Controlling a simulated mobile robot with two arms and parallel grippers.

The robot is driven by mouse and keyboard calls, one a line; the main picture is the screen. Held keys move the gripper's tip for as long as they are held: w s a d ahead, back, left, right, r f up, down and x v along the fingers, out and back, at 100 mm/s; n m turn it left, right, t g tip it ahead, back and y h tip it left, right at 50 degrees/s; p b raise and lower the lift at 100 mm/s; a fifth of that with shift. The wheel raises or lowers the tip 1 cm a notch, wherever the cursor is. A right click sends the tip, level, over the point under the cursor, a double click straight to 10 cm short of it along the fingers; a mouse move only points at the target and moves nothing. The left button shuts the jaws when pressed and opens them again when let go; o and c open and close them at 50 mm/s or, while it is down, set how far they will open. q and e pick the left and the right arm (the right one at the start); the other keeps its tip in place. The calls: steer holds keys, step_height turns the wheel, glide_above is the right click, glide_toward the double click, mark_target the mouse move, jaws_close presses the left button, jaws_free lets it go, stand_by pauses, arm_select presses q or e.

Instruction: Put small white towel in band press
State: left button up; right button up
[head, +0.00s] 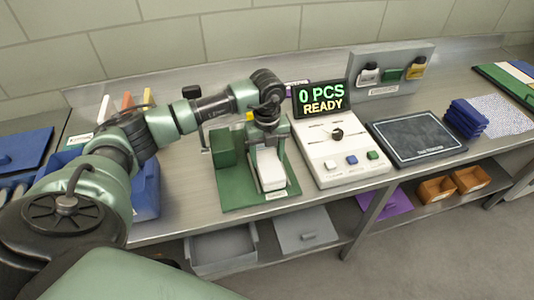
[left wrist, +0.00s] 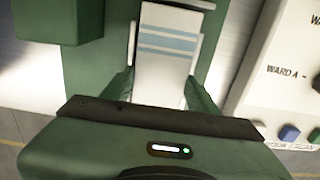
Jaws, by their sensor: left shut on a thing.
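The band press is a green stand with a flat green base (head: 232,195) and an upright green block (head: 225,148) at its left. It also shows in the left wrist view, with the green block (left wrist: 80,20) at upper left. The small white towel (head: 270,175) is at the middle of the press. In the left wrist view the towel (left wrist: 165,65) shows two pale blue stripes and lies between my fingers. My left gripper (head: 267,143) points down over the press and is shut on the towel. Whether the towel rests on the press is hard to tell. My right gripper is out of view.
Right of the press stands a white console (head: 340,160) with a knob, buttons and a display (head: 321,98) reading "0 PCS READY". Further right are a dark framed pad (head: 415,137) and folded blue cloths (head: 466,118). A blue bin (head: 146,190) is at left.

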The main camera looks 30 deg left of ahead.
mark_target(267, 158)
arm_select(q)
steer(key=shift+f, duration=0.2)
steer(key=o, duration=1.6)
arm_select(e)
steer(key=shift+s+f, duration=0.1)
arm_select(q)
steer(key=shift+r, duration=0.15)
steer(key=shift+r, duration=0.15)
step_height(267, 158, up, 12)
steer(key=b, duration=0.3)
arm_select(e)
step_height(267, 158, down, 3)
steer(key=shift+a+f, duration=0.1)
